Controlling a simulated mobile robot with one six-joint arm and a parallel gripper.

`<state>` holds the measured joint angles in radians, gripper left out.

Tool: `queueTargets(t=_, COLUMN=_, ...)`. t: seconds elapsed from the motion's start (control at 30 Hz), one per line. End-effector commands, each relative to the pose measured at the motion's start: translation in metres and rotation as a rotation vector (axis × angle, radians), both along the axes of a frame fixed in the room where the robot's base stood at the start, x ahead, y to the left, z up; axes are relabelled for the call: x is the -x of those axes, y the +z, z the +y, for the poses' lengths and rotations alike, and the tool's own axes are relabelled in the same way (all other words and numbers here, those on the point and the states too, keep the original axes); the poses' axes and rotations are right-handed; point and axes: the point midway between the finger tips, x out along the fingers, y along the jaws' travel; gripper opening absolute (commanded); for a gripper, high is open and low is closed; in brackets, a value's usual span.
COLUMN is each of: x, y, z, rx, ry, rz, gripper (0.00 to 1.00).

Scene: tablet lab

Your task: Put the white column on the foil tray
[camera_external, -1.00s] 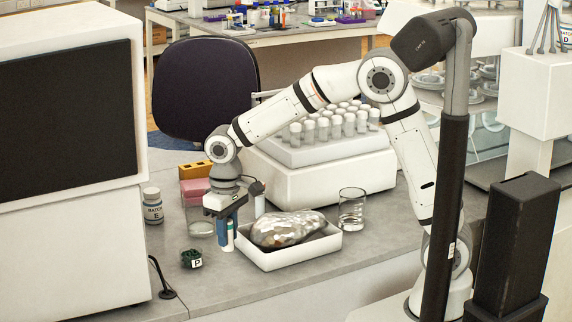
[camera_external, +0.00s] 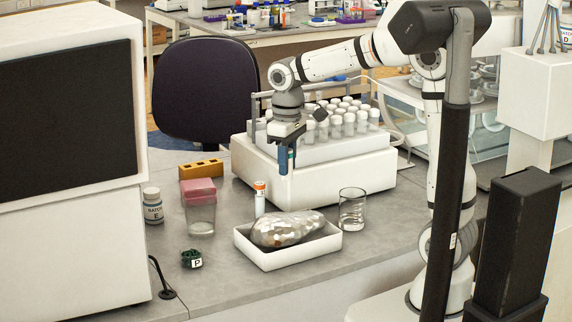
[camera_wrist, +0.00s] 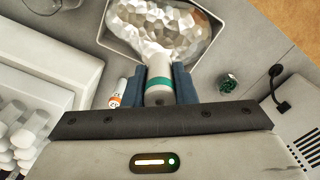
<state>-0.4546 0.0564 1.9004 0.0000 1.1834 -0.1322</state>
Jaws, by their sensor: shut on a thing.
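My gripper (camera_external: 287,168) is shut on the white column, raised above the bench in front of the white tube block. In the wrist view the white column (camera_wrist: 159,92) with a teal band is between the blue fingers of my gripper (camera_wrist: 160,88). In the external view the fingers mostly hide it. The foil tray (camera_external: 290,257) is a shallow white tray on the bench, lower than my gripper and nearer the camera. It holds a crumpled silver foil lump (camera_external: 286,229). The tray (camera_wrist: 109,41) also shows at the top of the wrist view.
A white column with an orange band (camera_external: 260,200) stands just behind the tray. A glass beaker (camera_external: 352,211) is right of it. A tumbler with a pink block (camera_external: 199,206), a Batch E bottle (camera_external: 152,206) and a dark green item marked P (camera_external: 192,259) are left.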

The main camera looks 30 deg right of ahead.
Motion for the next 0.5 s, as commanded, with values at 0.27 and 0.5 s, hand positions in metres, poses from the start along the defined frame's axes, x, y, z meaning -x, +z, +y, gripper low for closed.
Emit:
queueTargets(t=0.27, x=0.001, y=-0.047, z=-0.004, rx=0.002, ry=0.003, rz=0.005, gripper=0.02)
queueTargets(t=0.5, x=0.001, y=-0.073, z=-0.004, rx=0.002, ry=0.002, rz=0.006, gripper=0.02)
